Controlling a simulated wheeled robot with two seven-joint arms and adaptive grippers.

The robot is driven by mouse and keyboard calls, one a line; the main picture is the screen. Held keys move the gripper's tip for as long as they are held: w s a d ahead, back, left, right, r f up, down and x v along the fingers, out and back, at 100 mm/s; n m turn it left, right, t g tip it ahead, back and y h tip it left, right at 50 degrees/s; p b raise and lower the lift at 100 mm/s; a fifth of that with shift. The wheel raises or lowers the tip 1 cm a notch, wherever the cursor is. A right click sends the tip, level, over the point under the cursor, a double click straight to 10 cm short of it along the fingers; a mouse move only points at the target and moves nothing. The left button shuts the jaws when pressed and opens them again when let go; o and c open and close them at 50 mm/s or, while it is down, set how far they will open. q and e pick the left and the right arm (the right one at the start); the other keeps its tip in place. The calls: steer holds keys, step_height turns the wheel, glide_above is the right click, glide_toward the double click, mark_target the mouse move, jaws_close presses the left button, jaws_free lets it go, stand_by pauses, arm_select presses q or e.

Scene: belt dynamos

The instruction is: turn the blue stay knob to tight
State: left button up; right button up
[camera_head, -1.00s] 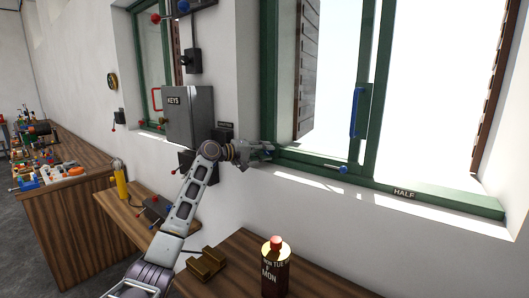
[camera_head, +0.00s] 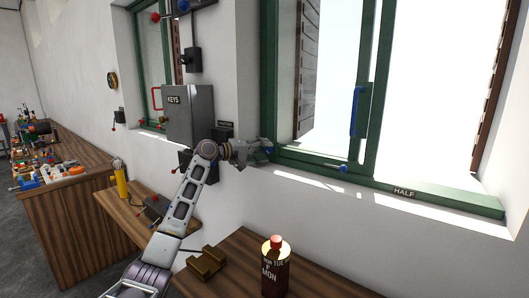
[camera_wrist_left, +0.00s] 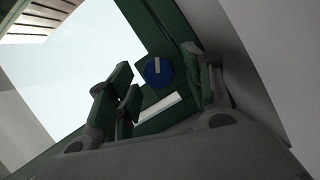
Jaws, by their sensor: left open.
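A round blue knob (camera_wrist_left: 158,72) with a pale pointer mark shows in the left wrist view, on the green window frame beside a white strip. My left gripper (camera_wrist_left: 163,88) is open, with one finger on each side of the knob in that view; I cannot tell whether they touch it. In the head view my left gripper (camera_head: 264,147) is at the lower left corner of the large green window. My right gripper is not in view.
A grey KEYS box (camera_head: 188,115) hangs left of my left gripper. A small blue-ended lever (camera_head: 343,168) and a HALF label (camera_head: 403,192) are along the green sill. A blue handle (camera_head: 356,112) is on the sash. A dark bottle (camera_head: 275,272) stands on the bench below.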

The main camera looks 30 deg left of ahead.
arm_select(q)
steer(key=v, duration=1.1)
steer(key=shift+f, duration=0.1)
stand_by(0.4)
stand_by(0.3)
